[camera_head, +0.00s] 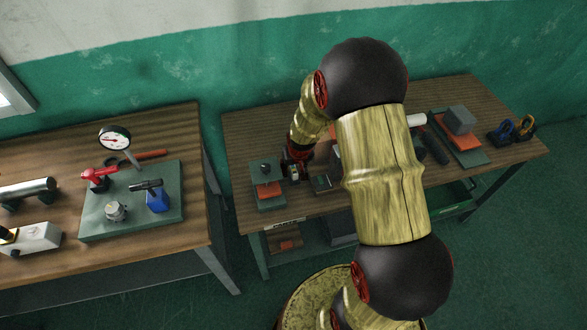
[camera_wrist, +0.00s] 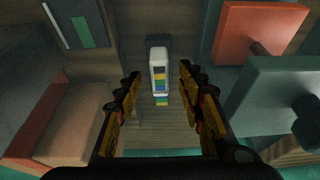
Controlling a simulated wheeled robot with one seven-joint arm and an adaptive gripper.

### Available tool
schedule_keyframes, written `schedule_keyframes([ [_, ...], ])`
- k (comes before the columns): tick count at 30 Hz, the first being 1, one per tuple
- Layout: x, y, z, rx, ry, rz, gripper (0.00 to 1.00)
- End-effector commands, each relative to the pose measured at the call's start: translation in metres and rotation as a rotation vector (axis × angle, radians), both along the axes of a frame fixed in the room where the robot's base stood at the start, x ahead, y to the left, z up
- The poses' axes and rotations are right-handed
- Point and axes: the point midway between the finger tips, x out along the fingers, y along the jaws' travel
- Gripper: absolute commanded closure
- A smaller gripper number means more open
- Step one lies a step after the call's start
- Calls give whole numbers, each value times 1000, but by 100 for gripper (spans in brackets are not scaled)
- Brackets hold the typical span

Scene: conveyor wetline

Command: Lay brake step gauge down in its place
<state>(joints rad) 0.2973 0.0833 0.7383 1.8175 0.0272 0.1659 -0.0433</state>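A small white block with yellow, blue and green bands, which looks like the brake step gauge (camera_wrist: 158,70), shows in the wrist view between my fingers. My gripper (camera_wrist: 160,78) is open, with a visible gap on each side of the block. I cannot tell whether the block rests on a surface or on what. In the head view my gripper (camera_head: 295,170) is low over the left front part of the right table (camera_head: 245,130). The gauge's marked place cannot be made out.
A dark plate (camera_head: 268,204) with an orange block and black knob lies left of my gripper. A small dark device (camera_head: 321,184) lies to its right. My arm hides the table's middle. The left table (camera_head: 180,120) holds a dial gauge (camera_head: 115,139) and tools.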

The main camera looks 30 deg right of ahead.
Motion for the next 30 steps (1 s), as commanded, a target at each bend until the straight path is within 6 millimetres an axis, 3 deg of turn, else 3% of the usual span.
schedule_keyframes([
  [7, -15, 4, 50, -1, -6, -1, 61],
  [13, -26, 7, 81, -1, -4, -1, 61],
  [19, -32, 9, 94, 0, -1, -1, 61],
  [30, -32, 9, 96, 0, 0, 0, 61],
])
